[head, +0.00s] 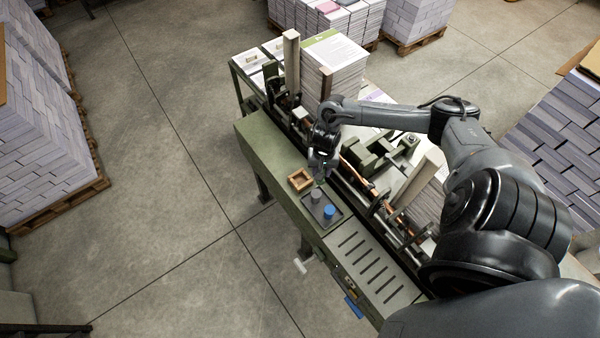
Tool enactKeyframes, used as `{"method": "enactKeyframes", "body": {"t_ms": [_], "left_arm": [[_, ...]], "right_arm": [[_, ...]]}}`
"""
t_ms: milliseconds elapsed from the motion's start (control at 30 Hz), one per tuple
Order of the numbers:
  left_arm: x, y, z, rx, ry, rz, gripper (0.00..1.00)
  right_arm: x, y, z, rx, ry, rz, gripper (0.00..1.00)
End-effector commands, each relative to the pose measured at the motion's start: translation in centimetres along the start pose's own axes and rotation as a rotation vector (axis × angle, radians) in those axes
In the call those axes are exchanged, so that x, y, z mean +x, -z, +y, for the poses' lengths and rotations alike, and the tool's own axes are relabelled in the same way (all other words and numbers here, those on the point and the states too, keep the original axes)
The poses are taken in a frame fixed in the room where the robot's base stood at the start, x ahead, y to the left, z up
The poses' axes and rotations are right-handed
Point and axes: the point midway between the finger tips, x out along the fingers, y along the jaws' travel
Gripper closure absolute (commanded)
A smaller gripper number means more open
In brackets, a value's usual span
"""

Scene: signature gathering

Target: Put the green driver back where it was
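My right gripper (320,177) points down over the green bench, at the back end of a small dark tray (336,222). A small green spot shows at its fingertips; it may be part of the green driver, but it is too small to be sure. I cannot tell whether the fingers are open or shut. A grey cylinder (316,196) and a blue cylinder (329,211) stand in the tray, just in front of the gripper. My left gripper is not in view.
A square wooden box (300,180) sits left of the gripper. A slotted metal plate (372,268) lies in front of the tray. Machine rails and paper stacks (335,62) stand behind and right. The bench's left part (262,140) is clear.

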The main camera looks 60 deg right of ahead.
Motion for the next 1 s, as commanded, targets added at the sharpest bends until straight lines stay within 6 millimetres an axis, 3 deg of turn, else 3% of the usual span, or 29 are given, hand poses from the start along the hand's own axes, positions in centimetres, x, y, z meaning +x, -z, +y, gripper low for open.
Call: {"method": "enactKeyframes", "body": {"t_ms": [200,500,767,1000], "left_arm": [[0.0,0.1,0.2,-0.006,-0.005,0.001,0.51],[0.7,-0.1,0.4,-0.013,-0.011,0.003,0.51],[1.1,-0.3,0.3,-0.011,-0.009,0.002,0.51],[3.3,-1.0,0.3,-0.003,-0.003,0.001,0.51]], "right_arm": [[2.4,2.3,-3.8,0.004,0.004,-0.001,0.94],[4.9,4.4,-6.7,0.001,0.001,0.0,0.94],[5.4,4.8,-7.2,-0.001,-0.002,0.001,0.94],[7.2,4.8,-7.2,-0.002,-0.002,0.001,0.94]]}}
